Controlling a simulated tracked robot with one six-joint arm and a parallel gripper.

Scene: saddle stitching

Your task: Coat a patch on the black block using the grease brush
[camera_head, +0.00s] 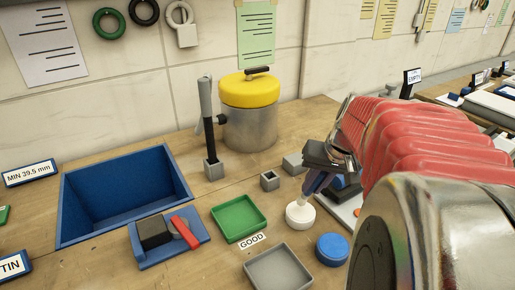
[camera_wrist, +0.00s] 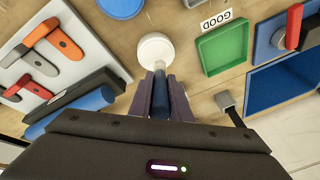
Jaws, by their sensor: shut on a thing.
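The black block (camera_head: 155,232) lies on a small blue plate (camera_head: 187,247) at the front left, beside a red piece (camera_head: 185,232). My gripper (camera_head: 318,178) is well to the right of the block. In the wrist view my gripper (camera_wrist: 160,92) is shut on the dark blue handle of the grease brush (camera_wrist: 160,80). The brush points down at a white round pot (camera_wrist: 155,44), also in the head view (camera_head: 300,216). Its pale lower end is at the pot; the bristles are hidden, so I cannot tell if they touch grease.
A green tray (camera_head: 257,231), a grey tray (camera_head: 306,283) and a blue round lid (camera_head: 332,249) lie near the pot. A blue bin (camera_head: 67,207) is at left. A yellow-lidded canister (camera_head: 249,90) and an upright lever (camera_head: 209,125) stand behind.

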